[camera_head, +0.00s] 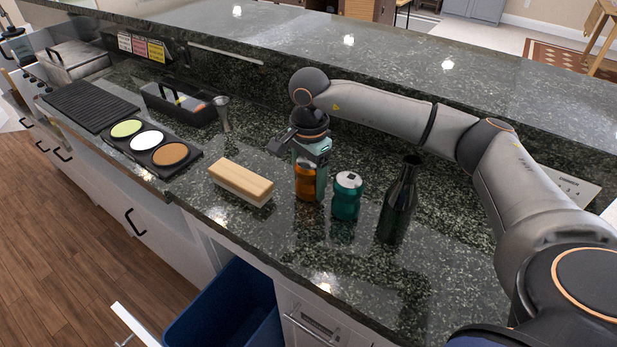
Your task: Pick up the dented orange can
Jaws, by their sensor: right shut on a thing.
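The orange can (307,184) stands on the dark speckled counter, between a wooden block and a teal can. My right gripper (312,166) reaches down over it from above and is shut on it. The gripper covers the can's top, so I cannot make out the dent. I cannot tell whether the can's base touches the counter. My left gripper is not in view.
A teal can (347,196) and a dark bottle (398,203) stand close to the right. A wooden block (241,182) lies to the left. Further left are a metal jigger (222,113), a black caddy (178,104) and a tray of coasters (147,140). A blue bin (228,308) stands below the counter edge.

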